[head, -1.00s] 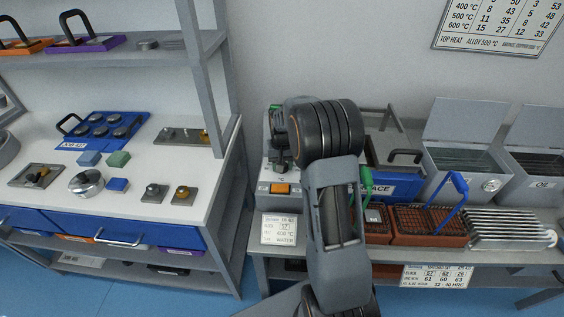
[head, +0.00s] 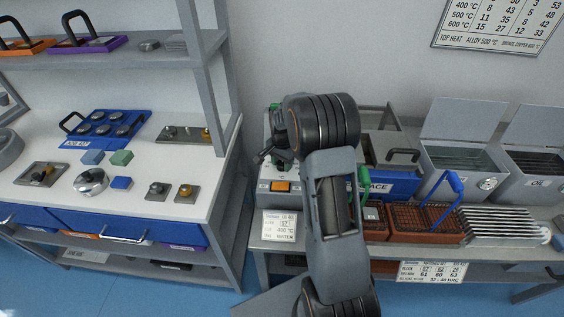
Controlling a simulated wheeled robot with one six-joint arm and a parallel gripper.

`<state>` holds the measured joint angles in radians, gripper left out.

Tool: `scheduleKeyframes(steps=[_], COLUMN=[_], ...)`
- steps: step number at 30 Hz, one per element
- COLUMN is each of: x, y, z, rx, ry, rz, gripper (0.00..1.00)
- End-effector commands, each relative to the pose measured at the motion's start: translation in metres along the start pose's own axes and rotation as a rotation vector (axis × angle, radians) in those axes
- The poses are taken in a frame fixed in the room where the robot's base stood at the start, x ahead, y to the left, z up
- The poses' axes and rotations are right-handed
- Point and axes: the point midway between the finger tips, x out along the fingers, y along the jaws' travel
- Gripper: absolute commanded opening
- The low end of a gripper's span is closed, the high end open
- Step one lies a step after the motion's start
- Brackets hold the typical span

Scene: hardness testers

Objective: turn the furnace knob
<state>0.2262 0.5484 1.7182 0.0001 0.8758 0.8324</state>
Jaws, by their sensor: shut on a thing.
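The furnace (head: 400,184) is a blue unit with a label ending in "ACE", partly hidden behind my arm. The knob itself is hidden by the fingers and wrist.
Wire baskets (head: 391,221) with a blue handle and a ribbed metal rack (head: 505,226) sit right of my arm. Open-lidded grey tanks (head: 462,160) stand behind. A white workbench (head: 50,150) with blocks and metal pieces is at left, across a gap.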

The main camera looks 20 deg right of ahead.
Motion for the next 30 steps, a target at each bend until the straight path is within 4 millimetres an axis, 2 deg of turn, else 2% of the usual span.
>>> scheduleKeyframes(steps=[19,20,27,30], x=[-0.0012,-0.0012,-0.0006,-0.0005], y=[-0.0011,-0.0011,-0.0006,-0.0005], z=[-0.0011,-0.0011,-0.0006,-0.0005], rx=[0.045,0.045,0.045,0.045], ry=[0.004,0.005,0.002,0.002], rz=[-0.004,-0.004,-0.002,-0.002], gripper=[0.20,0.45,0.68,0.69])
